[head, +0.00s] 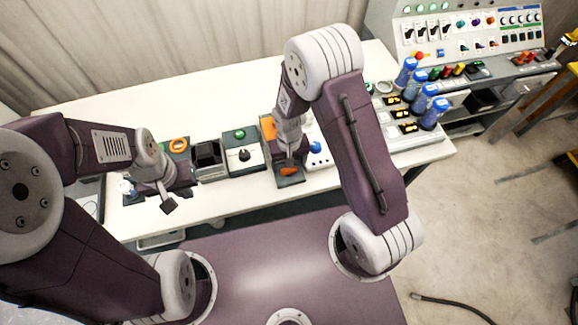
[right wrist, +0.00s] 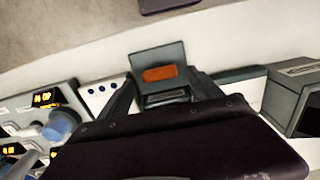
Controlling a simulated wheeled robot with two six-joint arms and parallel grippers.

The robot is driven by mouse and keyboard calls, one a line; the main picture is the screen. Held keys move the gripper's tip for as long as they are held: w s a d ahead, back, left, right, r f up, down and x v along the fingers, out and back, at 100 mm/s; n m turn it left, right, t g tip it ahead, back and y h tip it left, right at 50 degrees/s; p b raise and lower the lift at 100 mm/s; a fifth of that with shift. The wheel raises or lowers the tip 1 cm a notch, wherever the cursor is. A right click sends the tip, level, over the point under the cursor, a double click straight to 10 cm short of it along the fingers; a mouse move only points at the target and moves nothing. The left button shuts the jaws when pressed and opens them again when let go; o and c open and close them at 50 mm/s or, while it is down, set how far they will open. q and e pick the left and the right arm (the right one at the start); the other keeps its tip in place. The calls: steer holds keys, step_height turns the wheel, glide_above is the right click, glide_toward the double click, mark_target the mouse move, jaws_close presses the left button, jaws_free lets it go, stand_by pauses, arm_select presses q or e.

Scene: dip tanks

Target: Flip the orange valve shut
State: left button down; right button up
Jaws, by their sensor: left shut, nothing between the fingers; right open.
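The orange valve (head: 288,171) is a small orange handle on a dark grey block near the front edge of the white table. In the right wrist view the orange valve (right wrist: 159,73) appears as an orange bar on a grey plate, between my two fingers. My right gripper (head: 290,155) is open, pointing down just above and behind the valve; it also shows in the right wrist view (right wrist: 163,88). I cannot tell whether its fingers touch the valve; its arm partly covers the block. My left gripper (head: 166,200) is shut and empty, over the table's front edge at left.
Left of the valve stand a box with a green button (head: 240,134), a dark open box (head: 207,155) and a unit with an orange ring (head: 179,145). A blue knob (head: 315,147) is close on the right. Blue-capped bottles (head: 419,101) and a control panel (head: 465,30) stand further right.

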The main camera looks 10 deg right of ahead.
mark_target(289, 169)
step_height(289, 169, up, 7)
steer(key=shift+b, duration=0.3)
steer(key=s+d+r+t+b, duration=0.1)
steer(key=s+d+r+b, duration=0.2)
steer(key=s+d, duration=0.4)
steer(key=shift+s+d, duration=0.15)
steer(key=shift+s, duration=0.95)
